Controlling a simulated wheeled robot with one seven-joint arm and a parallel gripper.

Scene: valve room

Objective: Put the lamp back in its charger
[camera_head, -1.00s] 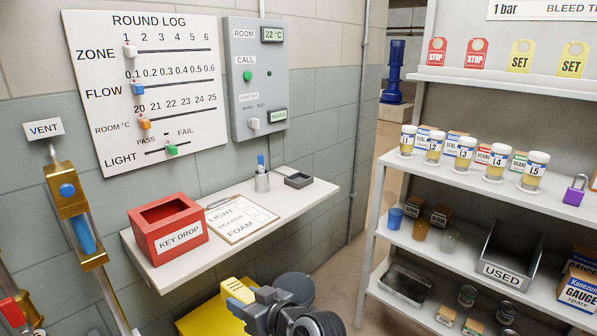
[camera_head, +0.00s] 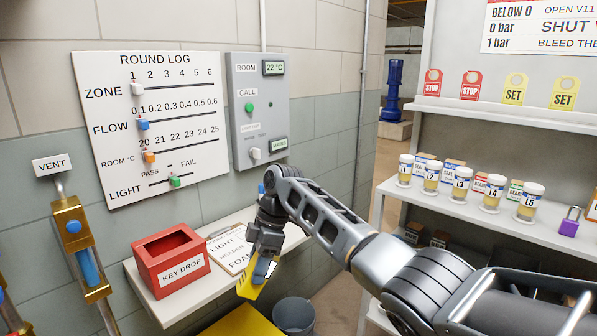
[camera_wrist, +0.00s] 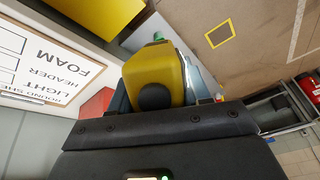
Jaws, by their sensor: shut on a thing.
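The lamp is a yellow body with a round black knob, seen large in the wrist view (camera_wrist: 172,72). In the head view the lamp (camera_head: 250,288) hangs tilted below my gripper (camera_head: 262,264), by the front edge of the wall shelf. My gripper is shut on the lamp. I cannot pick out a charger for certain in either view. My arm covers the right part of the wall shelf, where a small dark tray showed earlier.
The wall shelf (camera_head: 160,304) bears a red key drop box (camera_head: 170,262) and a clipboard (camera_head: 228,250). Below are a yellow box (camera_head: 240,322) and a grey bin (camera_head: 294,315). A rack with several jars (camera_head: 462,183) stands right. A fire extinguisher (camera_wrist: 308,88) shows in the wrist view.

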